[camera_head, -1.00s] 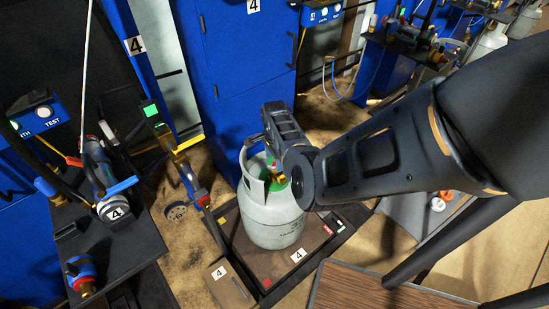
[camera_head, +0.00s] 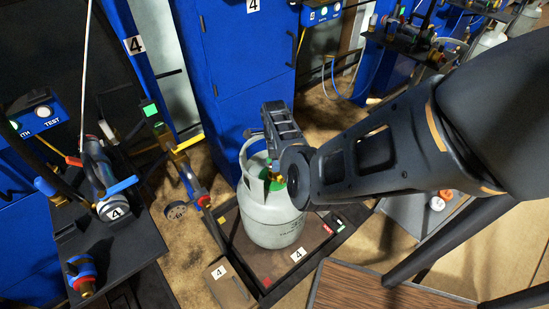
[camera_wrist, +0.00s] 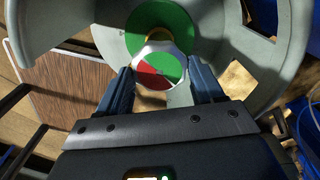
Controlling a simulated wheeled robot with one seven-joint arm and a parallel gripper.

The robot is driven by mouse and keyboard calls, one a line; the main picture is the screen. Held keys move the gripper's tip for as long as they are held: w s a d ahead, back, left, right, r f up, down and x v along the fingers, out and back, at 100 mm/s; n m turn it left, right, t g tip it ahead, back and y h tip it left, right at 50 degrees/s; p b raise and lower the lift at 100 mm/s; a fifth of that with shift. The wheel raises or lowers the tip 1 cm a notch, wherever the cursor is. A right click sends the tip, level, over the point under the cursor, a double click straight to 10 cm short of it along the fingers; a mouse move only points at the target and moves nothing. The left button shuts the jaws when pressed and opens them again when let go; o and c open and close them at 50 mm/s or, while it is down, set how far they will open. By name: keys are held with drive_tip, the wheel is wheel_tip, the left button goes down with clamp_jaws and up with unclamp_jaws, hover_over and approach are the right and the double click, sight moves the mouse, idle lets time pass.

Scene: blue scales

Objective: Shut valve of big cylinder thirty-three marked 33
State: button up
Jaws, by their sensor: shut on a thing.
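The big grey cylinder (camera_head: 268,215) stands upright on a dark scale platform (camera_head: 235,235). Faint dark print shows on its side, too small to read for sure. In the wrist view its grey collar (camera_wrist: 290,40) curves around the valve. The valve knob (camera_wrist: 160,68) is pale-rimmed with a red and green face, above a larger green disc (camera_wrist: 152,25). My gripper (camera_wrist: 158,80) reaches into the collar from above and is shut on the knob, one finger on each side. In the head view my arm hides the fingers and most of the valve.
A black table (camera_head: 130,240) with a blue-handled filling tool (camera_head: 100,180) stands at left. A blue cabinet (camera_head: 245,75) is behind the cylinder. A brown wooden board (camera_head: 375,288) lies at front right, near dark rails. Small "4" labels mark the scale area.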

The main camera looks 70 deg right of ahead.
drive_tip(key=o, duration=1)
drive_tip(key=shift+o, duration=0.2)
drive_tip(key=shift+r+p, duration=0.75)
drive_tip(key=shift+r, duration=3.15)
